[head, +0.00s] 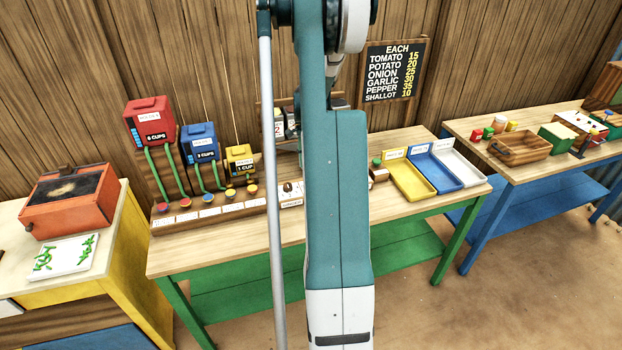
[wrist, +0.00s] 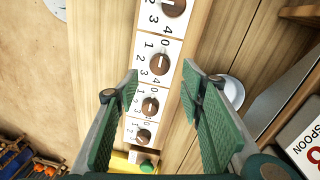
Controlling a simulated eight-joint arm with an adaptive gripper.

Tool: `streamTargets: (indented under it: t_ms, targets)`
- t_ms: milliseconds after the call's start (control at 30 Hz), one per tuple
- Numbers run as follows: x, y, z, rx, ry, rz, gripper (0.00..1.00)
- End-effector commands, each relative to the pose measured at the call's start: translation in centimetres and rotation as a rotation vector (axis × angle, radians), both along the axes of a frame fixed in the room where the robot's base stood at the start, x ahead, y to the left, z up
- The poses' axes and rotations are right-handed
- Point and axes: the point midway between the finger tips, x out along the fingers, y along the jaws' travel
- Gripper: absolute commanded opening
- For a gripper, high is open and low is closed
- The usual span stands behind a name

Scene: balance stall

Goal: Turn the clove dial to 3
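A row of brown round dials on white number plates runs down the middle of the wrist view. The nearest to my fingertips is one dial (wrist: 159,63); another (wrist: 172,7) is above it, and two more (wrist: 150,105) (wrist: 144,136) are below, seen between my fingers. No name on these plates can be read, so I cannot tell which is the clove dial. My gripper (wrist: 161,72) is open, its green fingers spread either side of the row, holding nothing. In the head view one dial plate (head: 291,194) shows left of my arm, which hides the others.
A white round dish (wrist: 233,92) and a spoon sign (wrist: 306,145) lie right of the row in the wrist view. In the head view, coloured dispensers (head: 150,122) stand left, and yellow, blue and white trays (head: 411,183) right.

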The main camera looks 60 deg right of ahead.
Motion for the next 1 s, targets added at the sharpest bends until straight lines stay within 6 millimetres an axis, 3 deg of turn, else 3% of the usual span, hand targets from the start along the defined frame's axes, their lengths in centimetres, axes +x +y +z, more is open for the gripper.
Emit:
streamTargets:
  t_ms: [533, 1000]
  targets:
    - [-0.4, 0.2, -5.9, 0.000, 0.000, 0.000, 0.39]
    - [-0.5, 0.3, -7.0, 0.000, 0.000, 0.000, 0.39]
